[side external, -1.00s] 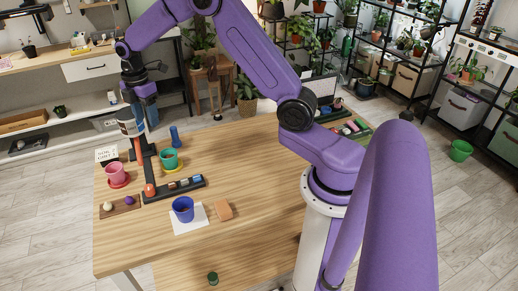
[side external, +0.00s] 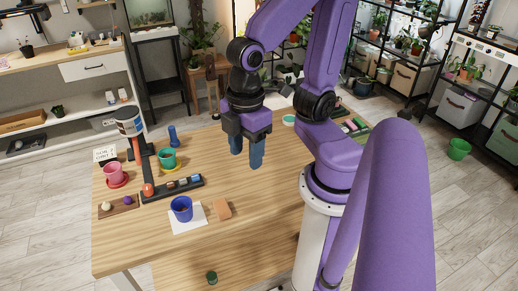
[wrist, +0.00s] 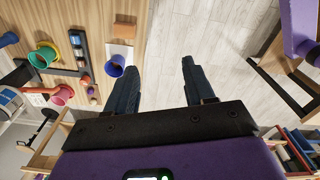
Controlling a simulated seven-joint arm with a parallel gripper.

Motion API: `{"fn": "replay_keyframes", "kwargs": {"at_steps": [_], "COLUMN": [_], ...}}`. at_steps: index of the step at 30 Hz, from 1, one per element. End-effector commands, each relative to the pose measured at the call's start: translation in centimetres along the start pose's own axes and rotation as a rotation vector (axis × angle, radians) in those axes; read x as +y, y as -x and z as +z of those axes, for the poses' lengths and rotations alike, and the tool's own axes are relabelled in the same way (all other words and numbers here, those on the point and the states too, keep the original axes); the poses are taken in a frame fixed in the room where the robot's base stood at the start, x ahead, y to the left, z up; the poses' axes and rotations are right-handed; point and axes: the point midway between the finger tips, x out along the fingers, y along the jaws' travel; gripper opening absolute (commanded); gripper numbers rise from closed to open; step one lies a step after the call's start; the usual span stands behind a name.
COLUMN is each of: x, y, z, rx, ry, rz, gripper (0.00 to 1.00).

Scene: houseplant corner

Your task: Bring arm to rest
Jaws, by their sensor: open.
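My gripper (side external: 246,152) is open and empty.
A blue pot (side external: 181,208) stands on a white sheet, with an orange-brown block (side external: 223,209) beside it. A green pot (side external: 168,159), a pink pot (side external: 113,173), a dark tray (side external: 172,188) and a blue bottle-like object (side external: 173,135) stand at the left. The middle of the table is clear.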

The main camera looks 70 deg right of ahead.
Motion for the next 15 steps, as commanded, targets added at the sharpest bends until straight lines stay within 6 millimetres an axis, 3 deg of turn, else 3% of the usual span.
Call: {"fn": "replay_keyframes", "kwargs": {"at_steps": [6, 15], "x": [-1.6, -1.7], "y": [-0.4, -0.4], "z": [2.1, 2.1], "rx": [0.003, 0.002], "ry": [-0.024, -0.027], "rz": [-0.002, -0.002], "gripper": [0.53, 0.53]}}
